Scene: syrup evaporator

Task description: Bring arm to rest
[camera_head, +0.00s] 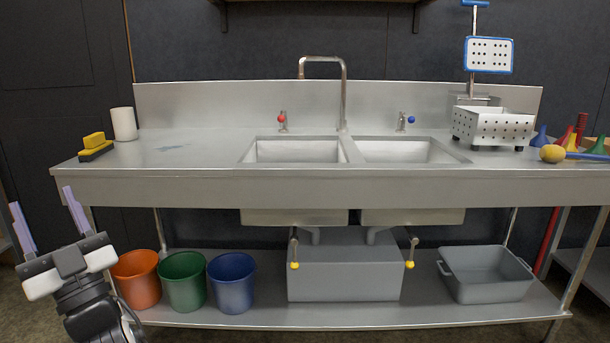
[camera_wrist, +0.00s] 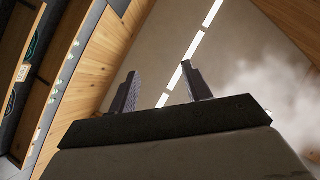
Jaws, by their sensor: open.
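My gripper (camera_head: 48,221) is at the lower left in the head view, in front of the left end of the steel sink bench (camera_head: 190,190). Its two fingers point up and stand well apart, with nothing between them. In the wrist view my gripper (camera_wrist: 159,90) also shows open and empty, with the ceiling and a strip of lights (camera_wrist: 190,62) beyond the fingers. My gripper is apart from the bench top in the picture; how far it is in depth I cannot tell.
Orange (camera_head: 137,279), green (camera_head: 183,281) and blue (camera_head: 232,283) buckets stand on the lower shelf, right of my gripper. A yellow-and-black sponge (camera_head: 95,147) and a white cylinder (camera_head: 124,124) are on the bench's left end. A perforated basket (camera_head: 492,128) stands at its right.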

